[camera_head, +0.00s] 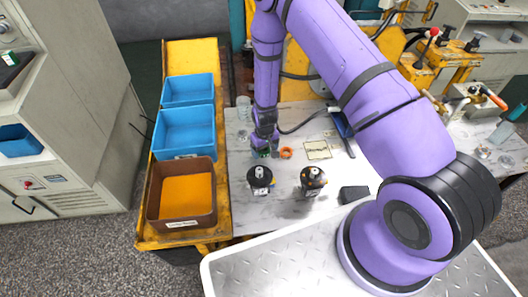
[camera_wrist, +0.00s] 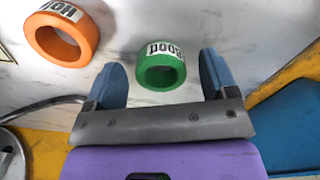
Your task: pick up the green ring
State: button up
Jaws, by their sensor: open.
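The green ring (camera_wrist: 161,71) with a white "GOOD" label sits on the white marbled table in the wrist view. My gripper (camera_wrist: 162,78) is open, with its two blue fingertips on either side of the ring and a gap to each. In the head view my gripper (camera_head: 263,149) points down at the table. There the green ring (camera_head: 263,154) shows only as a small green patch, mostly hidden by the gripper. An orange ring (camera_head: 286,153) lies just right of it; it is at the upper left in the wrist view (camera_wrist: 62,39).
Two black motor parts (camera_head: 260,180) (camera_head: 313,180) stand nearer my base. Blue bins (camera_head: 185,131) and a brown bin (camera_head: 181,221) stand at the left. A paper label (camera_head: 317,150) and a black block (camera_head: 354,194) lie to the right. Glass jars stand behind the gripper.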

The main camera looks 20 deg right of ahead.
jog(key=shift+f, duration=0.3)
jog(key=shift+c, duration=0.2)
jog(key=c, duration=1)
jog(key=shift+o, duration=0.2)
jog(key=shift+r, duration=0.15)
